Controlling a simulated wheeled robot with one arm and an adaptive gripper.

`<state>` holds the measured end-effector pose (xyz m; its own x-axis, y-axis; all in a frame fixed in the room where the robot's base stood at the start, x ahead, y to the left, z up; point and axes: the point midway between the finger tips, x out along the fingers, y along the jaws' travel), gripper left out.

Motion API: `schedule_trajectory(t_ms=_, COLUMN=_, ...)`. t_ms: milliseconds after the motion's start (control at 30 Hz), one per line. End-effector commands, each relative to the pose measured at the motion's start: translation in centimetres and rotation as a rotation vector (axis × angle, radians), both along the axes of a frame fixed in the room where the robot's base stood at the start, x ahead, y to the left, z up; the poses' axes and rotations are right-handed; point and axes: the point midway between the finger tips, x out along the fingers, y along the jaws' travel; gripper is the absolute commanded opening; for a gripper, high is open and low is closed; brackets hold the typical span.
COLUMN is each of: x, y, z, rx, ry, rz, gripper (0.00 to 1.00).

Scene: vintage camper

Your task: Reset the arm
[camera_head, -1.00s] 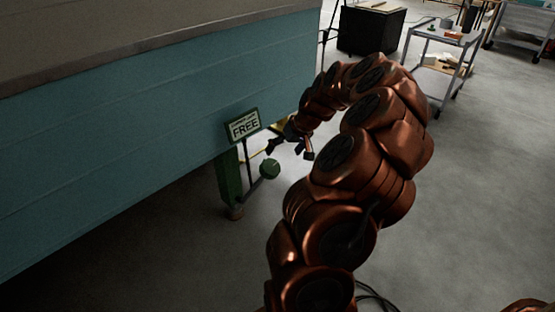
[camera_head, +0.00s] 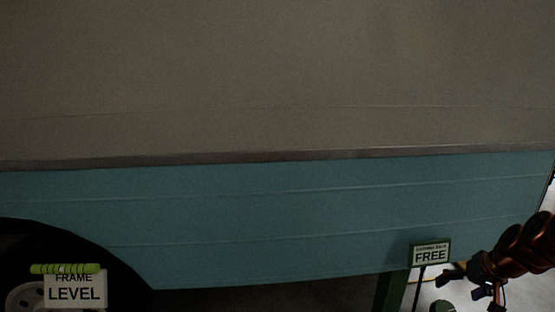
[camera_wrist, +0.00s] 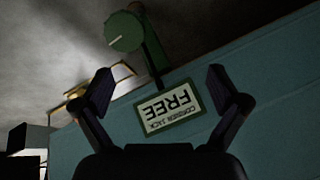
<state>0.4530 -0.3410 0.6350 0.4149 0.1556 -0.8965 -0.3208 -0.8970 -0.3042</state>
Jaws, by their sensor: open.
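My arm shows at the lower right of the head view, with my gripper (camera_head: 468,284) at its end, just right of the green jack post under the camper. In the wrist view my gripper (camera_wrist: 162,92) is open, with its two dark fingers spread and nothing between them. A sign reading "FREE" (camera_wrist: 170,107) shows between and beyond the fingers, upside down; the same sign (camera_head: 430,253) stands upright in the head view. A round green knob (camera_wrist: 124,31) sits beyond the fingers. Whether a finger touches anything cannot be told.
The camper's teal lower side (camera_head: 300,220) and grey upper side (camera_head: 280,80) fill most of the head view. A dark wheel (camera_head: 115,270) is at lower left, with a "FRAME LEVEL" sign (camera_head: 76,292) and a yellow-green level (camera_head: 64,268) before it.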

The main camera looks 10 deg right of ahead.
Motion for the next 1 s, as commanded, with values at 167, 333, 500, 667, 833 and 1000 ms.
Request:
schedule_trajectory(t_ms=167, x=1.0, y=8.6, z=8.6, rx=-0.001, ry=0.037, rz=0.140, gripper=0.97)
schedule_trajectory(t_ms=333, x=-0.3, y=16.1, z=14.4, rx=-0.009, ry=0.097, rz=0.252, gripper=0.97)
schedule_trajectory(t_ms=500, x=-3.1, y=22.5, z=19.5, rx=-0.030, ry=0.168, rz=0.342, gripper=0.97)
schedule_trajectory(t_ms=667, x=-6.8, y=27.1, z=23.6, rx=-0.061, ry=0.243, rz=0.404, gripper=0.97)
schedule_trajectory(t_ms=833, x=-11.5, y=30.6, z=27.5, rx=-0.099, ry=0.326, rz=0.444, gripper=0.97)
schedule_trajectory(t_ms=1000, x=-16.4, y=32.9, z=31.1, rx=-0.142, ry=0.405, rz=0.458, gripper=0.97)
